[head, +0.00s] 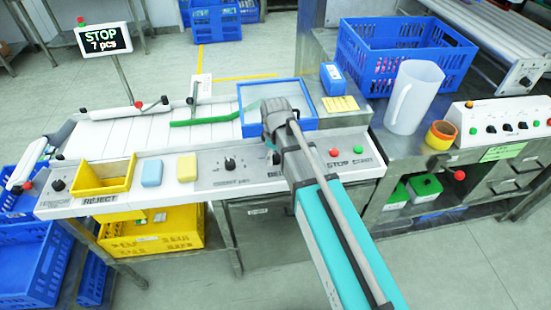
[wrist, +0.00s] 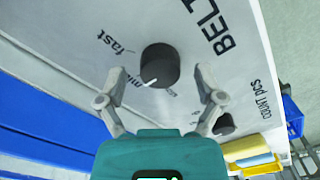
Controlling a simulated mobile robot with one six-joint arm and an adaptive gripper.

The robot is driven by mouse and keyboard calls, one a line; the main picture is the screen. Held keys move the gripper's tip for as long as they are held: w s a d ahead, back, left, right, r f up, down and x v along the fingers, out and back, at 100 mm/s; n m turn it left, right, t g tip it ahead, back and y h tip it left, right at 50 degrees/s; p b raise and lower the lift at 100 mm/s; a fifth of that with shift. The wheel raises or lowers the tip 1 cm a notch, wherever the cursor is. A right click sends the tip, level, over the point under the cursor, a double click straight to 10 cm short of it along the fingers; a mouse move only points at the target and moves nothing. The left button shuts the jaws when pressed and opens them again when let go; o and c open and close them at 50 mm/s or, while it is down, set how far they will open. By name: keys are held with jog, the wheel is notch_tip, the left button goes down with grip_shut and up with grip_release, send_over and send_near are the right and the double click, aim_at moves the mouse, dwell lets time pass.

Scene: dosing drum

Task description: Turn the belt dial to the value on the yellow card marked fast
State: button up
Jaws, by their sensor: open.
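The belt dial (wrist: 160,66) is a black round knob on a pale panel by the printed word BELT. Its white pointer mark faces lower left in the wrist view, towards a label that looks like "mid", partly covered by a finger. The word "fast" is printed left of the knob. My gripper (wrist: 159,71) is open, its two fingers on either side of the dial with gaps visible. In the head view my arm hides this dial. A yellow card (head: 339,104) lies on the bench beyond; its writing is too small to read.
The count dial (head: 230,163) sits left of my arm, and also shows in the wrist view (wrist: 224,124). Red and green buttons stand right of my arm. A blue tray (head: 241,112), a clear jug (head: 414,97) and a blue crate (head: 458,55) stand beyond.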

jog(key=shift+f, duration=0.1)
jog(key=shift+c, duration=0.2)
jog(key=c, duration=1.1)
jog(key=shift+m, duration=0.5)
jog(key=m, duration=1.1)
